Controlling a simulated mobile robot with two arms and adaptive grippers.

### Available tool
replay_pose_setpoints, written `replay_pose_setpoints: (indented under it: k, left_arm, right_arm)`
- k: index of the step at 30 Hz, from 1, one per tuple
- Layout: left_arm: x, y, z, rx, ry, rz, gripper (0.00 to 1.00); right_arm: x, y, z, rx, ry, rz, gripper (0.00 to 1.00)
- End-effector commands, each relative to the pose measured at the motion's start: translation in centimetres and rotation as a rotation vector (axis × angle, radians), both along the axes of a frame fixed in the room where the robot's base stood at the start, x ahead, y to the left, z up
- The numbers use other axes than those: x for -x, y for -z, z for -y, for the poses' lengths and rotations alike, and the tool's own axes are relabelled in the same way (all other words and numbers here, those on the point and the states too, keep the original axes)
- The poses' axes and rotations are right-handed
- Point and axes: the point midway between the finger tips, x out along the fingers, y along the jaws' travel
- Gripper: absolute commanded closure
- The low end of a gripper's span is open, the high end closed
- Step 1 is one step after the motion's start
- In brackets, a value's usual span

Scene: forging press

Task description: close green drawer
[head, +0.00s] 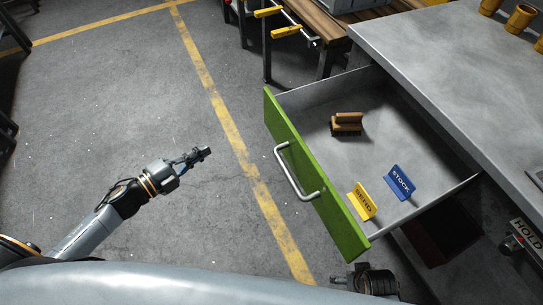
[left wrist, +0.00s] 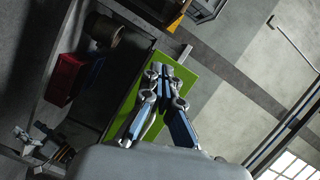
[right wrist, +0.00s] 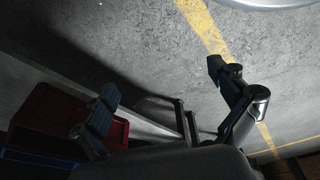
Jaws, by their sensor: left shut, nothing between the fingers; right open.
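The green drawer (head: 311,171) is pulled far out from under the grey worktop, with a silver bar handle (head: 299,174) on its green front. It holds a brush (head: 346,123), a yellow sign (head: 362,202) and a blue STOCK sign (head: 399,182). My left gripper (head: 203,154) is shut and empty, to the left of the drawer front and apart from it. The green front also shows in the left wrist view (left wrist: 178,88) beyond the fingers. My right gripper (right wrist: 168,84) is open and empty; in the head view its wrist shows near the front's lower corner, fingers mostly hidden.
The grey worktop (head: 450,60) stands above the drawer at right. A red bin (right wrist: 65,125) lies beside the right gripper in the right wrist view. A wooden bench (head: 335,25) with yellow-handled parts stands at the back. The floor left of the drawer is clear.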

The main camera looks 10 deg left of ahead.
Motion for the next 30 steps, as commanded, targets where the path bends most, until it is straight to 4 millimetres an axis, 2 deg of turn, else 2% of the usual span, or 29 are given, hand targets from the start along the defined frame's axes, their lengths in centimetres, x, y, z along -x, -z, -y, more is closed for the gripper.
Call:
replay_pose_setpoints:
  k: [1,3,6,10,14,24,30]
  left_arm:
    - [0.8,-1.4,1.8,-0.041,0.097,0.078,1.00]
    - [1.8,-3.6,3.8,-0.079,0.197,0.160,1.00]
    - [3.1,-5.4,5.4,-0.111,0.284,0.229,1.00]
    - [3.3,-6.2,6.5,-0.123,0.317,0.256,1.00]
    - [2.3,-6.4,7.8,-0.121,0.315,0.258,1.00]
    - [-1.9,-6.4,13.4,-0.118,0.312,0.256,1.00]
    - [-3.8,-6.4,16.0,-0.119,0.312,0.254,1.00]
  right_arm:
    - [-0.6,-0.3,-0.1,-0.002,0.001,0.013,0.03]
    - [-1.0,-1.6,-0.1,-0.002,0.003,0.019,0.03]
    - [-1.3,-2.8,-0.1,-0.003,0.004,0.025,0.03]
    - [-1.3,-3.5,-0.1,-0.002,0.005,0.026,0.03]
    - [-1.4,-3.8,-0.1,-0.002,0.005,0.028,0.03]
    - [-1.3,-3.5,-0.1,-0.001,0.004,0.024,0.03]
    - [-1.3,-3.1,-0.1,-0.003,0.004,0.025,0.03]
